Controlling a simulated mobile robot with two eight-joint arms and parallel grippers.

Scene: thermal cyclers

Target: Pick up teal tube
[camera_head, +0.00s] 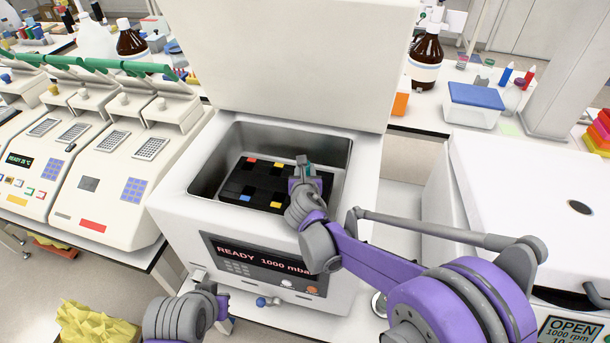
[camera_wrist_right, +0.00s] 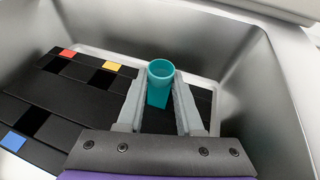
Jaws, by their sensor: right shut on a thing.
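The teal tube (camera_wrist_right: 158,90) stands between the two grey fingers of my right gripper (camera_wrist_right: 160,100) in the right wrist view, with its round open rim above the fingertips. The gripper is shut on it. In the head view my right gripper (camera_head: 304,178) reaches into the open chamber, and only a small teal bit of the tube (camera_head: 309,169) shows. Whether the tube's lower end touches the rack is hidden. My left arm shows at the lower left of the head view, and its gripper is not clearly seen.
A black rack (camera_head: 240,184) with red, yellow and blue corner marks lies in the metal chamber (camera_head: 335,150). The chamber walls surround the gripper closely. The raised white lid (camera_head: 290,60) stands behind. Thermal cyclers (camera_head: 120,150) are at left, and a white centrifuge (camera_head: 520,190) is at right.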

